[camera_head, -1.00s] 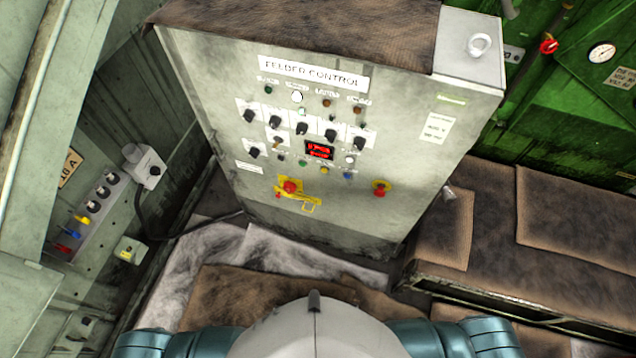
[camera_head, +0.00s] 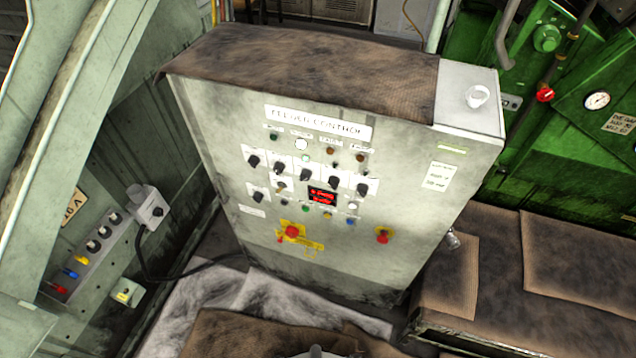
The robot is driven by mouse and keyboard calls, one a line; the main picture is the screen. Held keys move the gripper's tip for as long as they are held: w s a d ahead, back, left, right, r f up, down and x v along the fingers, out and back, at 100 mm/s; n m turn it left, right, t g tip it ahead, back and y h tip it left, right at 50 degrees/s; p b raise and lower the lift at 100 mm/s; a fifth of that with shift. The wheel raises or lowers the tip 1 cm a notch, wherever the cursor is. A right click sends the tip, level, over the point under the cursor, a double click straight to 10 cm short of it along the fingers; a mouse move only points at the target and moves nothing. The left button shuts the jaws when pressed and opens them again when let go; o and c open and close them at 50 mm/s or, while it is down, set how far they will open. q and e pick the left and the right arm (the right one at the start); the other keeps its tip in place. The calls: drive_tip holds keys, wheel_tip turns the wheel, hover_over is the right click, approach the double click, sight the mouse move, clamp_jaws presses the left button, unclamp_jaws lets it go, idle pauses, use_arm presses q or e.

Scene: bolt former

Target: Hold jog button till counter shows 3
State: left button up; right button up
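The feeder control cabinet (camera_head: 390,255) stands ahead of me, a worn grey box with its front panel facing me. Its counter (camera_head: 322,196) is a small red lit display in the middle of the panel; its digits are too blurred to read. Below the counter is a row of small buttons, among them a green one (camera_head: 305,209), a yellow one (camera_head: 327,215) and a blue one (camera_head: 350,220). Their labels are too small to read, so I cannot tell which is the jog button. Neither of my grippers is in view.
A red emergency-stop button (camera_head: 292,231) on yellow and another red knob (camera_head: 382,236) sit lower on the panel. Several black rotary knobs (camera_head: 305,174) are above the counter. A mat-covered bench (camera_head: 500,265) stands at right, a socket strip (camera_head: 92,250) at left.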

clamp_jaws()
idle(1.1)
